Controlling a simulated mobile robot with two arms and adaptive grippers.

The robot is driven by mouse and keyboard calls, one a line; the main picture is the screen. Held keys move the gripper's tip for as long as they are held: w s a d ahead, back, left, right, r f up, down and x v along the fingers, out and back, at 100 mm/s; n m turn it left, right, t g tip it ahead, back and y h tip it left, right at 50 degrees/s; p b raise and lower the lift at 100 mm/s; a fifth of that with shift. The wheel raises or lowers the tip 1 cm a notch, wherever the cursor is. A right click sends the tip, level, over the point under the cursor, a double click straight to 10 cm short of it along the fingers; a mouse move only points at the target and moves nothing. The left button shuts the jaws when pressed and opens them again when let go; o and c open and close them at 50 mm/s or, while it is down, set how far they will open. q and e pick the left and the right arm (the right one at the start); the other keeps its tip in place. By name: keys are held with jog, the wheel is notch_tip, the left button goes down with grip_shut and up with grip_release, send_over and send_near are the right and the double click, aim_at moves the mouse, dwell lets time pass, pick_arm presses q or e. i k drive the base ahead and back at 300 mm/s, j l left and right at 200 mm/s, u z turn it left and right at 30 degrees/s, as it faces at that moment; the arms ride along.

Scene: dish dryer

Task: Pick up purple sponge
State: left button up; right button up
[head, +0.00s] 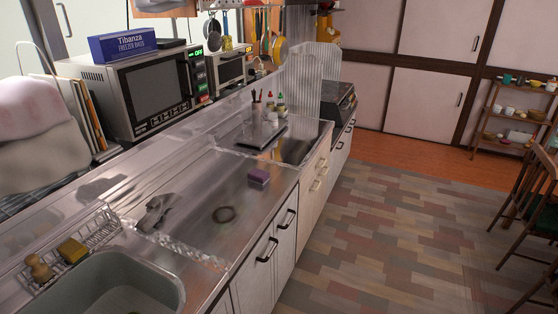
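The purple sponge (258,177) lies on the shiny steel counter (222,190), near its front edge and above the cabinet doors. Nothing touches it from above, and its near side and top are in plain view. Neither of my grippers can be made out in the head view.
A dark metallic item (155,212) lies left of the purple sponge. Bottles (272,114) stand behind it. The floor (390,230) in front is clear.

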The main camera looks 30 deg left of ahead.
aim_at(256, 176)
jog(key=i, duration=2.2)
jog(key=i+u, duration=0.35)
jog(key=i+l+u, duration=0.55)
jog(key=i+u, duration=0.2)
jog(key=i, duration=0.05)
